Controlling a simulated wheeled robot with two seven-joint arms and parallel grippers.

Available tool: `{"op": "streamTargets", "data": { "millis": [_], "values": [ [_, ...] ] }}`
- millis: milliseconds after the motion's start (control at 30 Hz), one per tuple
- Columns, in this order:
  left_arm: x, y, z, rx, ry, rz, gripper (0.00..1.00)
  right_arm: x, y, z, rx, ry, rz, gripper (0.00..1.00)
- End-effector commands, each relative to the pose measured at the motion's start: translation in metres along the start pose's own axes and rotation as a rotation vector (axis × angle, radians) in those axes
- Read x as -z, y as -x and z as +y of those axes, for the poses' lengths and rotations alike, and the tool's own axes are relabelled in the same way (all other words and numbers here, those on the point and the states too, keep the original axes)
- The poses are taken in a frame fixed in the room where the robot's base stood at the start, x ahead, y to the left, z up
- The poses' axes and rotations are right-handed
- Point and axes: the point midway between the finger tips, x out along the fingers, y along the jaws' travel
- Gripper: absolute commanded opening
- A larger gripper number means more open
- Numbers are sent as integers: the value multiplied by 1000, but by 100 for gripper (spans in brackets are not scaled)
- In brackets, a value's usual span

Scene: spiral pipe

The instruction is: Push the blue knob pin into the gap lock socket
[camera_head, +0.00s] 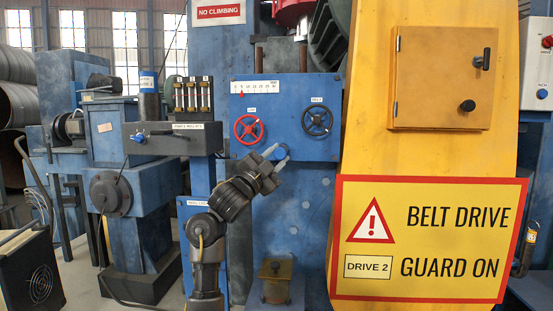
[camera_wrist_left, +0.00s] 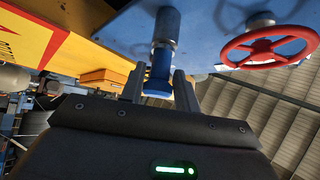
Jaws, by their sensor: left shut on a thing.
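In the wrist view, the blue knob pin (camera_wrist_left: 158,72) sits between the two fingers of my left gripper (camera_wrist_left: 159,84), which is shut on it. A grey metal cylinder (camera_wrist_left: 167,26) runs from the knob up to the blue panel. I cannot tell pin shaft from lock socket there, nor how deep the pin sits. In the head view, my left gripper (camera_head: 278,156) is in front of the panel (camera_head: 290,88), just below and right of the red handwheel. The gripper mostly hides the knob and socket there. My right gripper is not in view.
The red handwheel (camera_head: 248,129) is close above the gripper; it also shows in the wrist view (camera_wrist_left: 268,46). A black handwheel (camera_head: 317,120) is to the right. A yellow guard with a warning sign (camera_head: 428,240) stands at right. A blue-knobbed box (camera_head: 175,137) is at left.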

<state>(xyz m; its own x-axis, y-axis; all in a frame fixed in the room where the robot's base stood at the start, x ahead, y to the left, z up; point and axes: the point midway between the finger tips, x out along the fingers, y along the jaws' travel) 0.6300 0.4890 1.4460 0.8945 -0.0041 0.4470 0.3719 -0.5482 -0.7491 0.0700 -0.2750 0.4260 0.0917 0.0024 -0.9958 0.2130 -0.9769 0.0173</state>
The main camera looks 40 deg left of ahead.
Motion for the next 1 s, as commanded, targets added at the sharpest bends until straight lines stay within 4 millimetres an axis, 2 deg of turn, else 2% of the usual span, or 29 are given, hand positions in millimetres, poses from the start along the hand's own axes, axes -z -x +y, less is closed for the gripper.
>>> {"op": "streamTargets", "data": {
  "millis": [167,200,400,733,867,1000],
  "values": [
    [-3,-3,0,1,0,-1,8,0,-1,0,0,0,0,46],
    [-3,-3,0,1,0,0,34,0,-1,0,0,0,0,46],
    [-3,-3,0,1,0,0,57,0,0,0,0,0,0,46],
    [-4,3,1,1,-2,-1,57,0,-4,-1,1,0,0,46],
    [-6,23,2,2,-6,-1,57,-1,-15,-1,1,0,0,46],
    [-6,52,3,2,-7,-1,57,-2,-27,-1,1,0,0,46]
  ]
}}
